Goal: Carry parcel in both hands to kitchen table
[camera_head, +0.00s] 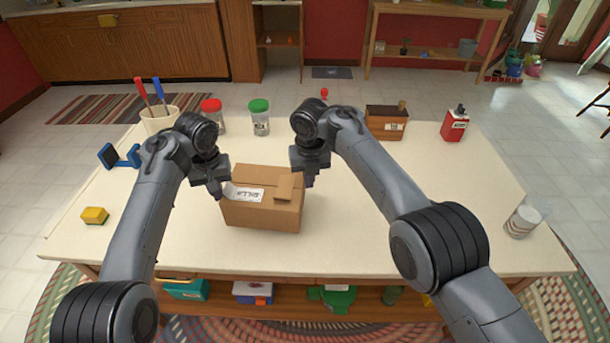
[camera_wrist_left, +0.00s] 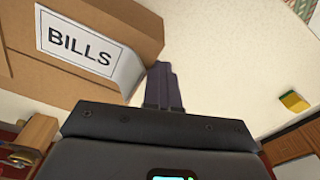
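The parcel is a brown cardboard box (camera_head: 262,215) labelled "BILLS", standing on the kitchen table (camera_head: 350,240) near its front middle. It also fills the upper left of the left wrist view (camera_wrist_left: 80,75). My left gripper (camera_head: 221,193) is at the box's left side; its fingers (camera_wrist_left: 163,85) are together beside the box wall, with nothing seen between them. Whether they touch the wall is unclear. My right gripper (camera_head: 308,178) is just right of the box's upper right edge, seemingly apart from it. Its finger opening cannot be made out.
A yellow-green sponge (camera_head: 95,215) and a blue item (camera_head: 120,157) lie at the left. A utensil crock (camera_head: 160,118), red-lidded (camera_head: 212,115) and green-lidded (camera_head: 259,118) jars, a brown box (camera_head: 386,122) and a red container (camera_head: 454,124) stand behind. A glass (camera_head: 524,220) stands right.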

